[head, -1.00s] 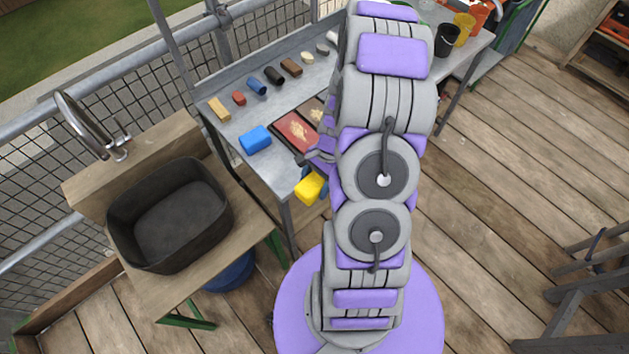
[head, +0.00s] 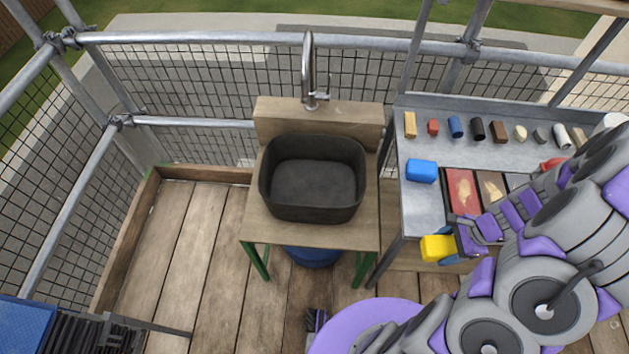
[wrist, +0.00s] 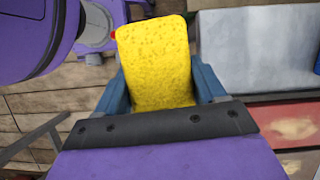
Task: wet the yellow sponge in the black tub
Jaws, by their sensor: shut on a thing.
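The yellow sponge (head: 437,247) is held between the blue fingers of my gripper (head: 452,249), just off the front left corner of the metal workbench. In the wrist view the sponge (wrist: 157,62) sits between both fingers of my gripper (wrist: 163,88) and sticks out past them. The black tub (head: 312,214) stands on a wooden stand to the left of my gripper, apart from the sponge. I cannot tell whether the tub holds water. A metal tap (head: 309,75) rises behind the tub.
The metal workbench (head: 421,208) carries a blue sponge-like block (head: 421,171), a red panel (head: 461,190) and a row of small coloured blocks. The wooden stand (head: 257,222) has green legs. A blue bucket (head: 313,257) is under it. Open floor (head: 205,262) lies to the left.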

